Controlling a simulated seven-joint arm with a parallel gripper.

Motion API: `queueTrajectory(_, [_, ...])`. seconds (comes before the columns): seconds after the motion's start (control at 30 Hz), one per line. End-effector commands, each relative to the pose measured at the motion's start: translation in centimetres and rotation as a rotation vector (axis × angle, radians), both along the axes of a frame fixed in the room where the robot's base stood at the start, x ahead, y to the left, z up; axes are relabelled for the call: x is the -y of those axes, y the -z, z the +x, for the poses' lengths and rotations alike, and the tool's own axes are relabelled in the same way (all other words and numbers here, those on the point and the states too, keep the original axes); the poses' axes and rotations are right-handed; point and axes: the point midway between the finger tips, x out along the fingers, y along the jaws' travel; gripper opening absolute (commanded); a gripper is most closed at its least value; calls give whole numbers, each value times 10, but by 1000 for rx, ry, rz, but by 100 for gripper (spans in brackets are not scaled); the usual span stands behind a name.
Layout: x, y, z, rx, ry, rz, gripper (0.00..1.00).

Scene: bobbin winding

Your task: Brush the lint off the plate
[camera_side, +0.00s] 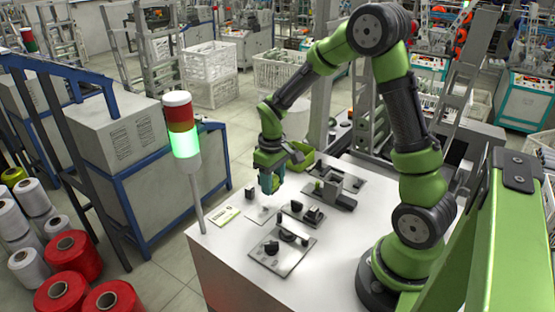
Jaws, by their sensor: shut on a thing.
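My gripper (269,182) points down over the back left part of the white table. It is shut on a small teal-blue item (267,185), which looks like a brush, though it is too small to be sure. A thin pale plate (262,214) lies on the table just below and in front of it. The held item seems to be above the table, apart from the plate. A larger grey plate (282,256) with black round parts lies nearer the front. I cannot make out lint on any plate.
A dark plate with black parts (302,213) and a plate bearing a grey fixture (336,193) lie to the right. A signal tower (182,135) stands by the table's left edge.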

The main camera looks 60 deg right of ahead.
Motion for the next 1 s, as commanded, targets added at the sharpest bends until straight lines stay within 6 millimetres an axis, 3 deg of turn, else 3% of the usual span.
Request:
queueTrajectory(0.4, [-1, 44, -1, -5, 0, 1, 20])
queueTrajectory(0.47, [-8, 41, 1, 0, -2, 1, 16])
queueTrajectory(1.0, [-57, 43, 5, -1, -3, 0, 16])
